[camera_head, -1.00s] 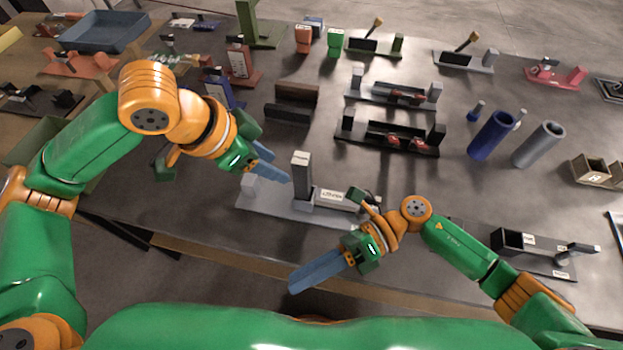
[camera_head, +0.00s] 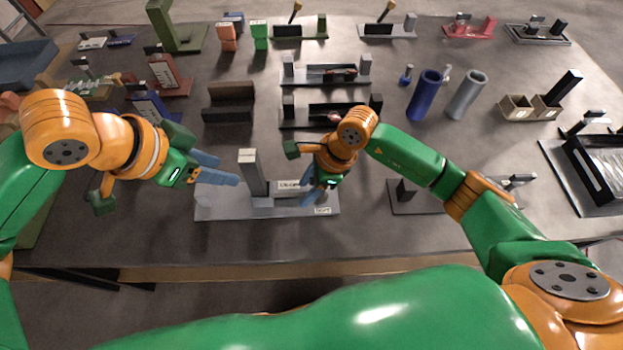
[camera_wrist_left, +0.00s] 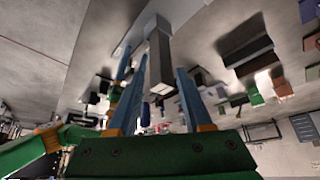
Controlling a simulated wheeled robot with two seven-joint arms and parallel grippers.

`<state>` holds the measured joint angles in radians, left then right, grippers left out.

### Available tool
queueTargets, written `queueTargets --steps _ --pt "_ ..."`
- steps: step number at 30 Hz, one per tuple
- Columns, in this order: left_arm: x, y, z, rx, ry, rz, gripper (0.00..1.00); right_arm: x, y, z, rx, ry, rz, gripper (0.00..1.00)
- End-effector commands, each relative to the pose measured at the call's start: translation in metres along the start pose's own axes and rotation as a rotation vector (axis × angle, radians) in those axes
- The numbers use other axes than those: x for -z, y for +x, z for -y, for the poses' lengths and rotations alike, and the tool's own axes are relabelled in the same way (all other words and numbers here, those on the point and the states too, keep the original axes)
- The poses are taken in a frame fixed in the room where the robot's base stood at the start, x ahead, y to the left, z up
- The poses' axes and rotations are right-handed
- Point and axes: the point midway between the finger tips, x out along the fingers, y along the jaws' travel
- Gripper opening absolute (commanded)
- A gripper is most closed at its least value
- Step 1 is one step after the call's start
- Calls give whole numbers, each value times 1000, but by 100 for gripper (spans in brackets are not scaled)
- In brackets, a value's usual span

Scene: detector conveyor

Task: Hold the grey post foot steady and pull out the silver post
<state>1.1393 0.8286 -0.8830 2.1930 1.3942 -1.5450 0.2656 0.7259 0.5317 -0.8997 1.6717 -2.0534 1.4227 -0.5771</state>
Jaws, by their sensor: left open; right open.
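A tall grey post (camera_head: 252,175) with a pale silver top stands upright on a light grey base plate (camera_head: 225,211) near the table's front edge. A low labelled block (camera_head: 288,186) sits on the plate to its right. I cannot tell exactly where post and foot divide. My left gripper (camera_head: 222,170) is open, just left of the post and apart from it. In the left wrist view the post (camera_wrist_left: 160,58) appears between the two open fingers (camera_wrist_left: 158,98). My right gripper (camera_head: 309,188) is open over the plate's right part, by the labelled block, and hides part of it.
A brown block (camera_head: 230,103) and two black-and-grey fixtures stand behind the plate. A blue tube (camera_head: 425,95) and a grey tube (camera_head: 467,95) stand further right. A dark fixture (camera_head: 415,197) lies under my right forearm. Bare table shows in front of the plate.

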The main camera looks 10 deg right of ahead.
Motion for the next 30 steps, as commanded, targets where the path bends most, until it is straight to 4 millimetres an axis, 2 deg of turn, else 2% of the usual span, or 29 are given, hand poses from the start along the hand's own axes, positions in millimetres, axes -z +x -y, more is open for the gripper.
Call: queueTargets --steps 4,5,9,10,30 --pt "0 0 0 0 0 0 50 0 0 0 0 0 1 50" --pt "0 0 0 0 0 0 50 0 0 0 0 0 1 45" --pt "0 0 0 0 0 0 50 0 0 0 0 0 1 7" --pt "0 0 0 0 0 0 50 0 0 0 0 1 1 0" --pt "0 0 0 0 0 0 50 0 0 0 0 1 2 0"
